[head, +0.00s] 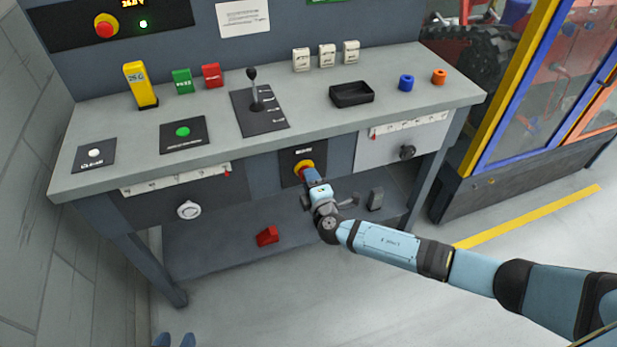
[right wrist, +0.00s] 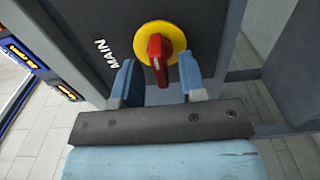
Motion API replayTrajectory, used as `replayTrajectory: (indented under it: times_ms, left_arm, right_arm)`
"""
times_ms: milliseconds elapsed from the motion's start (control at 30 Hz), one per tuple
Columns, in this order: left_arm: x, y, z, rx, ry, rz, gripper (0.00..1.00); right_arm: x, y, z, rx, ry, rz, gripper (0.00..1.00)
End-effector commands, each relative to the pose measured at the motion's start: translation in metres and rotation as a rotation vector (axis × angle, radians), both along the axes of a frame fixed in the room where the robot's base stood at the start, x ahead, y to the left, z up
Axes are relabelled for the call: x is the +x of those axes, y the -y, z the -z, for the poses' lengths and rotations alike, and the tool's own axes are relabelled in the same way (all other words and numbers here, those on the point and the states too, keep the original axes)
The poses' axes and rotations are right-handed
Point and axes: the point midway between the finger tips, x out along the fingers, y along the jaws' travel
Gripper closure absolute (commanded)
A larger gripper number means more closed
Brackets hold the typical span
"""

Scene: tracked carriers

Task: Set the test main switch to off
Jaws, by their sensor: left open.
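The main switch has a yellow disc (head: 304,166) on a dark panel under the bench top. In the right wrist view its red handle (right wrist: 158,62) stands out from the yellow disc (right wrist: 174,36), beside the word MAIN. My right gripper (right wrist: 158,82) is open, with one blue finger on each side of the red handle and gaps visible between. In the head view my right gripper (head: 313,181) is in front of the switch and hides part of it.
The bench top (head: 310,105) carries a lever (head: 254,90), a black tray (head: 352,93) and several small blocks. A white knob (head: 188,209) and a dark knob (head: 407,152) flank the switch. A red object (head: 267,236) lies on the lower shelf. A framed cabinet (head: 540,100) stands right.

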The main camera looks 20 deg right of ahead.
Motion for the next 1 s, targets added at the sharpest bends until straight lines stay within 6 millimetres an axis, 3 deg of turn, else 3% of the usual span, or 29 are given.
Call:
replayTrajectory:
  times_ms: [133,467,633,1000]
  left_arm:
    - [0.0003,-0.0002,-0.0003,-0.002,0.003,-0.001,0.57]
    - [0.0002,-0.0004,-0.0009,-0.001,0.003,0.0,0.57]
    - [0.0001,-0.0004,-0.0008,-0.001,0.002,0.0,0.57]
    - [-0.0001,-0.0005,-0.0004,-0.001,0.003,0.0,0.57]
  right_arm:
    - [0.0127,-0.0011,0.0002,-0.001,0.0,0.0,0.62]
    - [0.0157,-0.0011,0.0002,0.0,-0.001,-0.001,0.62]
    - [0.0156,-0.001,0.0002,0.0,-0.001,-0.001,0.98]
    - [0.0155,-0.0008,0.0006,-0.029,0.0,0.0,1.0]
